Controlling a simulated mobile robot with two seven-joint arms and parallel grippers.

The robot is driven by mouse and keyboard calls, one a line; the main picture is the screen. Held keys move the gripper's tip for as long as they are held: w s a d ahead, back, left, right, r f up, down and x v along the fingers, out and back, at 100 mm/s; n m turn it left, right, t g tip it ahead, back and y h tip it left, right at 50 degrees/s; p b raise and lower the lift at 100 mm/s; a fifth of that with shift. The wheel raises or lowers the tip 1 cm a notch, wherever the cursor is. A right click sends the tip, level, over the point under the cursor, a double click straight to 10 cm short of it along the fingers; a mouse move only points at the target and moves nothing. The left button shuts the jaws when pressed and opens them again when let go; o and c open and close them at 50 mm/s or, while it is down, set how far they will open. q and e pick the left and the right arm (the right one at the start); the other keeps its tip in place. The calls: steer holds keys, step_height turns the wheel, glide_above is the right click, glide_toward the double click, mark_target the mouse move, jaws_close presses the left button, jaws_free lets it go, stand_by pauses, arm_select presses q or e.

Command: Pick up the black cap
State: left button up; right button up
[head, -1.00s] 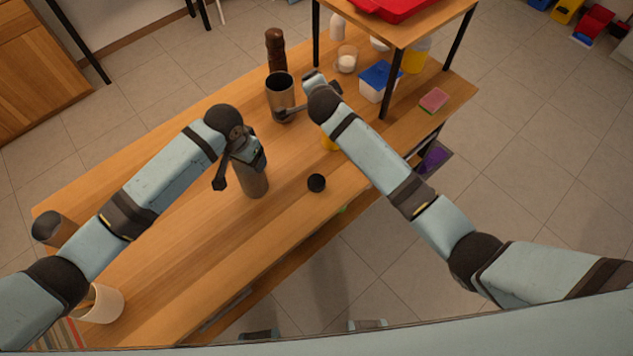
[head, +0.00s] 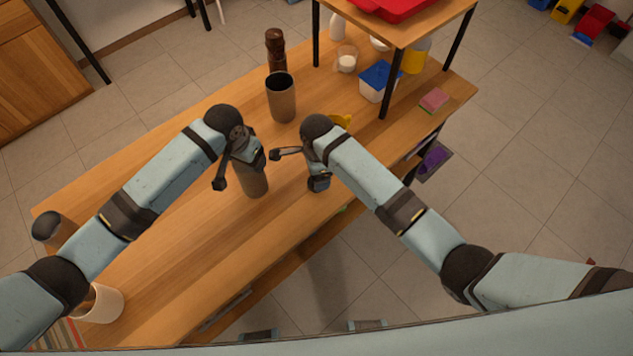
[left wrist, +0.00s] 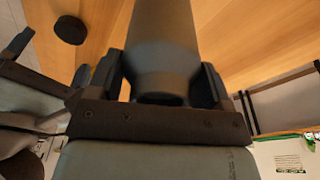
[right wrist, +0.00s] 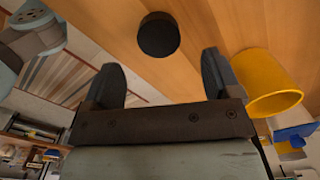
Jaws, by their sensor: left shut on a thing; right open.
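The black cap (right wrist: 158,34) lies on the wooden table, just beyond the fingertips of my right gripper (right wrist: 160,70) and roughly centred between them. The right gripper is open and empty. The cap also shows in the left wrist view (left wrist: 70,29); in the head view my right gripper (head: 300,168) hides it. My left gripper (left wrist: 165,85) is shut on a grey cylindrical dispenser (left wrist: 165,35), which also shows upright on the table in the head view (head: 253,182).
An open grey cylinder (head: 283,100) stands behind the grippers. A yellow cup (right wrist: 275,85) is close to the right gripper's right finger. A brown mill (head: 275,48), a blue-lidded box (head: 378,82) and a shelf stand further back. The front table edge is near.

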steer(key=shift+f, duration=3)
steer(key=shift+s, duration=0.1)
steer(key=c, duration=1)
